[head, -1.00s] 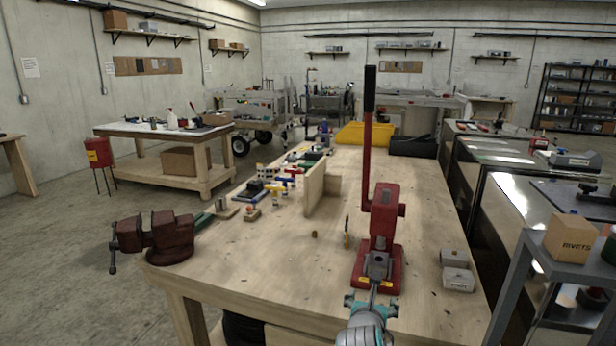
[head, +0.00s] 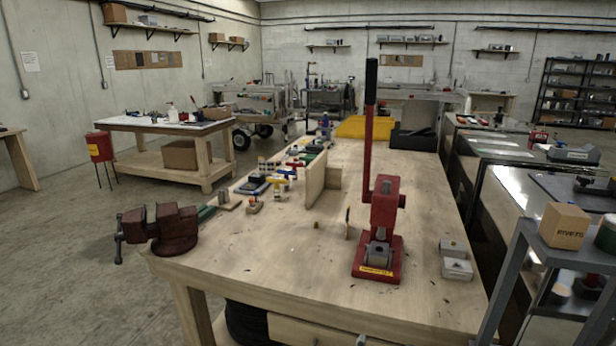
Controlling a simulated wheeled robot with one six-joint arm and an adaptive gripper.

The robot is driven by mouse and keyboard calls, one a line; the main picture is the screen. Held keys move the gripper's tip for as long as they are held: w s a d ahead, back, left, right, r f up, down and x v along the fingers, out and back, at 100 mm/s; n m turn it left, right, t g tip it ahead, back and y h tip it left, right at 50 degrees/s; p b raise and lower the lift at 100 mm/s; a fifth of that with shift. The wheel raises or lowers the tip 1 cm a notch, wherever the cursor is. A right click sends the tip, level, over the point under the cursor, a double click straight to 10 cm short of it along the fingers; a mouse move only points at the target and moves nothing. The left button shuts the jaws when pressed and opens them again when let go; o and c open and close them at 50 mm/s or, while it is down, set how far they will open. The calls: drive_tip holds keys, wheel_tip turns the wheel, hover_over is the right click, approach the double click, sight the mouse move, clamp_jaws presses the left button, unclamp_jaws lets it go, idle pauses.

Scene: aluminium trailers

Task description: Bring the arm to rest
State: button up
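My gripper and arm are not clearly seen in the head view. Only a small grey bit shows at the bottom edge, and I cannot tell what it is. The red lever press (head: 383,232) stands upright on the wooden workbench (head: 270,270), its long black-gripped handle (head: 371,88) pointing up. The front of the press is unobstructed, with nothing of mine touching it.
A dark red vise (head: 160,229) sits at the bench's front left corner. Grey blocks (head: 456,262) lie right of the press. A wooden divider (head: 316,179) and several small parts stand to the left. A grey cart with a rivets box (head: 564,227) is at the right.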

drive_tip(key=s+f+m+y, duration=0.1)
drive_tip(key=s+f+m, duration=0.25)
drive_tip(key=s, duration=0.45)
drive_tip(key=s+d+f+m+y, duration=0.1)
drive_tip(key=s+f+m, duration=0.25)
drive_tip(key=s, duration=0.45)
drive_tip(key=s+f+m+y, duration=0.1)
drive_tip(key=s+f+m, duration=0.3)
drive_tip(key=s, duration=0.5)
drive_tip(key=s+r+m, duration=0.5)
drive_tip(key=s+m, duration=0.3)
drive_tip(key=s, duration=0.3)
drive_tip(key=s+d+r+m+t, duration=0.1)
drive_tip(key=s+r+m, duration=0.4)
drive_tip(key=s+m, duration=0.3)
drive_tip(key=s, duration=0.4)
drive_tip(key=shift+d+r+m, duration=0.2)
drive_tip(key=shift+r+m, duration=0.05)
drive_tip(key=shift+m, duration=0.15)
